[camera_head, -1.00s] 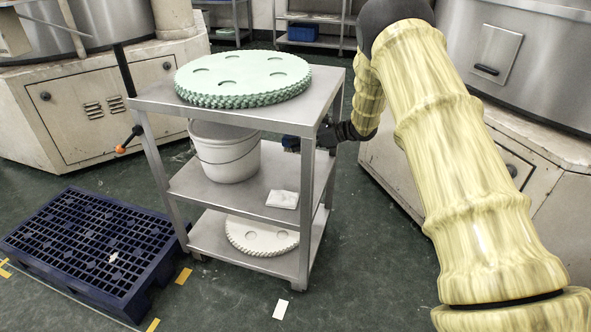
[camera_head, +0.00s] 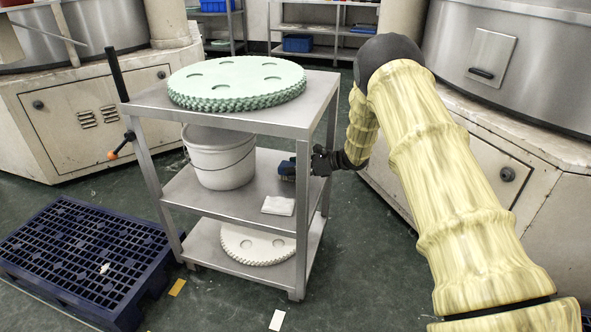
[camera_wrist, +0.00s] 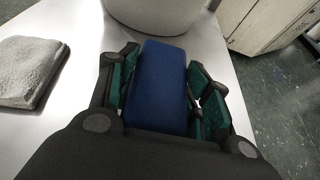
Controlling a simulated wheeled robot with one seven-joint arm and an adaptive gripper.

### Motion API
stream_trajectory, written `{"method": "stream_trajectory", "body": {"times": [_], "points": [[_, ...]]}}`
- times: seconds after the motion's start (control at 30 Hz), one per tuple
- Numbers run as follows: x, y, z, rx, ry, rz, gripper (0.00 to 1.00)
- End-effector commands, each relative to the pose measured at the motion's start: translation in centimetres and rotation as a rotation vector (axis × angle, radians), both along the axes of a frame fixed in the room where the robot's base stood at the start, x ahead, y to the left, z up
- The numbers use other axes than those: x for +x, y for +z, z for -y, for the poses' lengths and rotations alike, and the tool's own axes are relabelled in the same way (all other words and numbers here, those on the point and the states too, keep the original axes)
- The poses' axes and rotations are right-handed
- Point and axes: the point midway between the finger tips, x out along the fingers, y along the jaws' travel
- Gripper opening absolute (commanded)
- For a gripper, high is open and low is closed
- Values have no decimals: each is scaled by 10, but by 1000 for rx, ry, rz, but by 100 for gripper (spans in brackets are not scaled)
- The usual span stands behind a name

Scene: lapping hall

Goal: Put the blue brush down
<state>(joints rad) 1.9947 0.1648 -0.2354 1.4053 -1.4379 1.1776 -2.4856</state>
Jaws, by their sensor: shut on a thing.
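The blue brush (camera_wrist: 160,85) is between the green-padded fingers of my gripper (camera_wrist: 162,88) in the wrist view, and the jaws are shut on it. In the head view the blue brush (camera_head: 287,170) shows small at the right side of the cart's middle shelf (camera_head: 222,203), with my gripper (camera_head: 300,168) reaching in from the right. The brush is over or on the shelf, near its right edge; I cannot tell whether it touches the surface. The brush's underside is hidden.
A white bucket (camera_head: 220,158) stands on the middle shelf, beyond the brush in the wrist view. A folded grey cloth (camera_head: 278,206) lies nearby. Green toothed discs (camera_head: 238,84) lie on top, a white disc (camera_head: 257,245) below. A blue pallet (camera_head: 80,255) lies left.

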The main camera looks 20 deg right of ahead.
Motion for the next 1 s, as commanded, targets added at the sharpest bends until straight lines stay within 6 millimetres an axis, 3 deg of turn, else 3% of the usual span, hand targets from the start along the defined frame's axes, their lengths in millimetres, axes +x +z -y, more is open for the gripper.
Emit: {"method": "stream_trajectory", "body": {"times": [0.17,0.2,0.3,0.7,1.0], "points": [[0,-4,0,0,0,0,18],[0,-2,0,0,0,0,56],[0,-2,0,0,0,0,70],[0,2,0,0,0,0,70],[-23,20,35,0,-4,-1,70]]}}
